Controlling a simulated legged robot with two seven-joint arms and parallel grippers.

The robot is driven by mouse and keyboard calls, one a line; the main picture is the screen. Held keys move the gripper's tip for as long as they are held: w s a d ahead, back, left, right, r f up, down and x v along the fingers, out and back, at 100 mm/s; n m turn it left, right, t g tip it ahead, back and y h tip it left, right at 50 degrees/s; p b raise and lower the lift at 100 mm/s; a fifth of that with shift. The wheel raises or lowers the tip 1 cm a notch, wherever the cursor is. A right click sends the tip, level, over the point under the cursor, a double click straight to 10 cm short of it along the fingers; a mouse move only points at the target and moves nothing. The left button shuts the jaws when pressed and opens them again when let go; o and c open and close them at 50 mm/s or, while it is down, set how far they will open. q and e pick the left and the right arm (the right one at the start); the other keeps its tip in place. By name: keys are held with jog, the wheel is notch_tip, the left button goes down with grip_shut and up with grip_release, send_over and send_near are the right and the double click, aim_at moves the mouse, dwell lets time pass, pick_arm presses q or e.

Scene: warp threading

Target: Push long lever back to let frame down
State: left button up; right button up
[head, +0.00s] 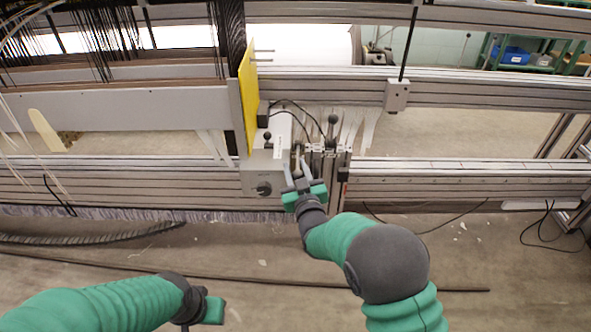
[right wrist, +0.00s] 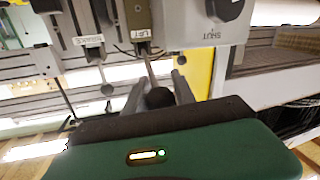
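In the right wrist view a lever with a round black knob (right wrist: 160,97) comes out of a slot under a label reading LIFT (right wrist: 141,18). The knob lies between the two grey fingers of my right gripper (right wrist: 158,85), which stand apart on either side of it. In the head view my right gripper (head: 298,171) is at the front of the lever box (head: 262,172), and the knob between its fingers is hard to make out. Another lever with a black knob (head: 333,118) stands upright just behind. My left gripper (head: 205,309) is low at the left, away from the loom.
A yellow plate (head: 248,95) stands left of the lever box. A dial (right wrist: 222,8) marked SHUT and a BRAKE label (right wrist: 88,40) flank the lever. Metal rails (head: 430,170) run across in front. Black cables (head: 440,222) lie on the floor.

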grip_shut()
jog(key=shift+a, duration=0.1)
jog(key=shift+s+a, duration=0.1)
dwell(0.8)
